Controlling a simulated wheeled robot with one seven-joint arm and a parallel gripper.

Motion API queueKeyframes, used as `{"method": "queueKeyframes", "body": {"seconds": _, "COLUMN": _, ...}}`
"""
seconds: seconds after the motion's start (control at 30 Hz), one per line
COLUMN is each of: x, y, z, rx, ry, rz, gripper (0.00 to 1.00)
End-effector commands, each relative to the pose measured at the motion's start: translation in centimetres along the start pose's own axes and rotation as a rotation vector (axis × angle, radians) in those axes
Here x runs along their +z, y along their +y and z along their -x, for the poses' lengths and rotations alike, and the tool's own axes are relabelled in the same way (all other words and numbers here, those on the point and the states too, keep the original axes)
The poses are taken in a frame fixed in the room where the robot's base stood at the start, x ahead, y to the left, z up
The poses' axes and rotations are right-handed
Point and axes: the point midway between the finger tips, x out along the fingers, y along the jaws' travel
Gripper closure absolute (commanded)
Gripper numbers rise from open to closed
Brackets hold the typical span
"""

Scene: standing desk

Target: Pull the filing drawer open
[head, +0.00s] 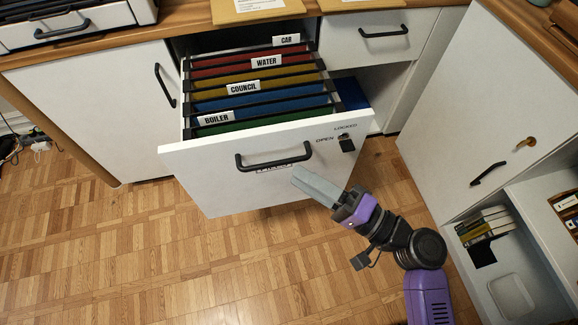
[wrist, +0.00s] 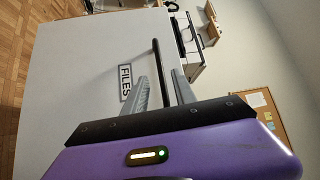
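The white filing drawer (head: 220,175) stands pulled well out of the desk in the head view. Several coloured hanging folders show inside, with tabs reading CAR, WATER, COUNCIL and BOILER. Its black bar handle (head: 273,160) is on the front, above a partly hidden label. My gripper (head: 303,178) is in front of the drawer, just below the handle's right end. In the wrist view, the handle (wrist: 157,62) runs between the two grey fingers, with a gap on each side. The fingers are apart and not closed on it. The FILES label (wrist: 125,82) is left of them.
A white door (head: 95,110) is left, and a cabinet (head: 480,130) with an open shelf of books is right. The parquet floor (head: 200,270) in front is clear.

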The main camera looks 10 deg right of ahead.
Motion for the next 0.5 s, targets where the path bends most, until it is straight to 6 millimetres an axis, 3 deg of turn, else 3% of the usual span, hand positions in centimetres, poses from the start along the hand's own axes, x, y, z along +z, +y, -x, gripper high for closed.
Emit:
{"method": "queueKeyframes", "body": {"seconds": 0.2, "x": 0.0, "y": 0.0, "z": 2.2, "rx": 0.001, "ry": 0.0, "rz": -0.001, "gripper": 0.67}}
{"method": "queueKeyframes", "body": {"seconds": 0.5, "x": 0.0, "y": 0.0, "z": 2.5, "rx": 0.0, "ry": -0.001, "rz": 0.0, "gripper": 0.67}}
